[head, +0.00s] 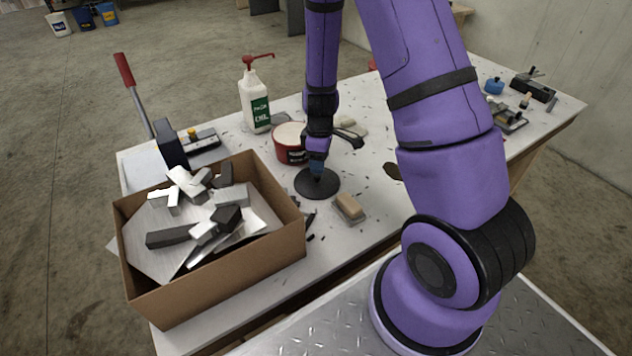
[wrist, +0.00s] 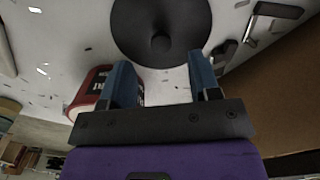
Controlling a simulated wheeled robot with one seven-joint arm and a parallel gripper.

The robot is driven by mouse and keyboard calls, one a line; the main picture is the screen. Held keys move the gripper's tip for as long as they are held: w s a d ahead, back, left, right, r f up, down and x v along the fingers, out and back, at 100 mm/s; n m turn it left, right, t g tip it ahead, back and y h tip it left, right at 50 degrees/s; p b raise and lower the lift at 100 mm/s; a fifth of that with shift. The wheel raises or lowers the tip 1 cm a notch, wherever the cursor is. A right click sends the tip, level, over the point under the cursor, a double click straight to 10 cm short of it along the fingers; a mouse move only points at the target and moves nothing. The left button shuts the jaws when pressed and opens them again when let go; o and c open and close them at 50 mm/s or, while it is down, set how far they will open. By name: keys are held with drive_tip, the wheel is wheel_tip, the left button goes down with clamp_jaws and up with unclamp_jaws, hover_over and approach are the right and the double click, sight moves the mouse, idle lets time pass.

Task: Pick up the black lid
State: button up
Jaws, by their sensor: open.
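The black lid (head: 309,188) is a round flat disc lying on the white table, in front of the red tub. In the wrist view the lid (wrist: 135,35) shows at the top, with a small round knob at its centre. My gripper (head: 317,172) points down over the lid in the head view and partly covers it. In the wrist view my gripper (wrist: 160,82) is open, its two blue fingers apart with nothing between them. The knob appears just beyond the fingertips, in line with the gap. I cannot tell whether the fingers touch the lid.
A red tub (head: 289,153) stands right behind the lid. A cardboard box (head: 215,280) of metal offcuts is to the left, a brush-like block (head: 349,208) to the right. A white pump bottle (head: 254,100) stands further back. Small dark scraps lie near the box.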

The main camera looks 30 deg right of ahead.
sight(317, 175)
drive_tip(key=shift+w+a+f, duration=0.15)
drive_tip(key=shift+f, duration=1.45)
drive_tip(key=shift+w+a+f, duration=0.1)
drive_tip(key=shift+f, duration=1.45)
drive_tip(key=c, duration=1)
drive_tip(key=shift+r, duration=0.1)
